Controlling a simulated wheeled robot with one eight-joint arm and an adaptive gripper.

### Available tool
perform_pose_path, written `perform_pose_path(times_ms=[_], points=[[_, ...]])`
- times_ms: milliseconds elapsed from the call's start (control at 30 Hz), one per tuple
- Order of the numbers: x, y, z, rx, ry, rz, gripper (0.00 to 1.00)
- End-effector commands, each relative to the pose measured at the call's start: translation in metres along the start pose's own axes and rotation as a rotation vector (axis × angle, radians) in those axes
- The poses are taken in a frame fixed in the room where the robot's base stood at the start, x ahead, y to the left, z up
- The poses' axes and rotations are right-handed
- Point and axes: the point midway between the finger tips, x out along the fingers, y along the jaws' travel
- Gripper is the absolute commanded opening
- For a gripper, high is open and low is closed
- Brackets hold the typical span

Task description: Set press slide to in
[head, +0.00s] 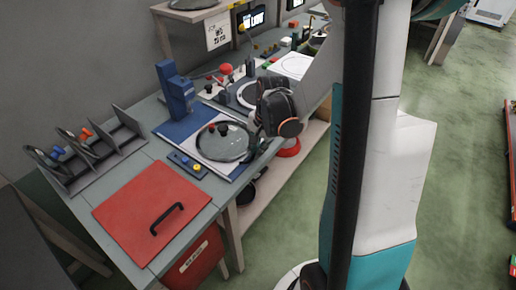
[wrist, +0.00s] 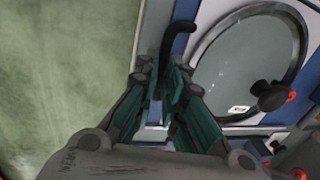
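The press has a blue upright (head: 176,92) on a blue base by the wall side of the bench. A round, clear-topped disc (head: 222,143) with a dark knob sits on the white-and-blue plate in front of it. The disc (wrist: 240,62) also shows at the right of the wrist view, beside a dark knob with a red end (wrist: 272,95). A black curved handle (wrist: 180,38) rises at my gripper's fingertips (wrist: 163,78). The fingertips lie close together around its lower end; contact is unclear. In the head view my wrist hides the fingers.
A red panel with a black handle (head: 135,213) lies on the near bench end. A grey rack (head: 95,155) stands behind it. A small blue button box (head: 187,165) sits beside the plate. More stations line the far bench. Green floor (head: 455,150) is open to the right.

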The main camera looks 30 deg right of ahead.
Motion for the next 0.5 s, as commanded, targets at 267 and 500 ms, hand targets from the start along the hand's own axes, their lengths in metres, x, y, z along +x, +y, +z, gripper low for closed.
perform_pose_path(times_ms=[267,500], points=[[0.003,-0.016,0.000,-0.001,-0.001,0.000,0.00],[0.014,-0.076,-0.001,-0.004,-0.001,-0.001,0.00]])
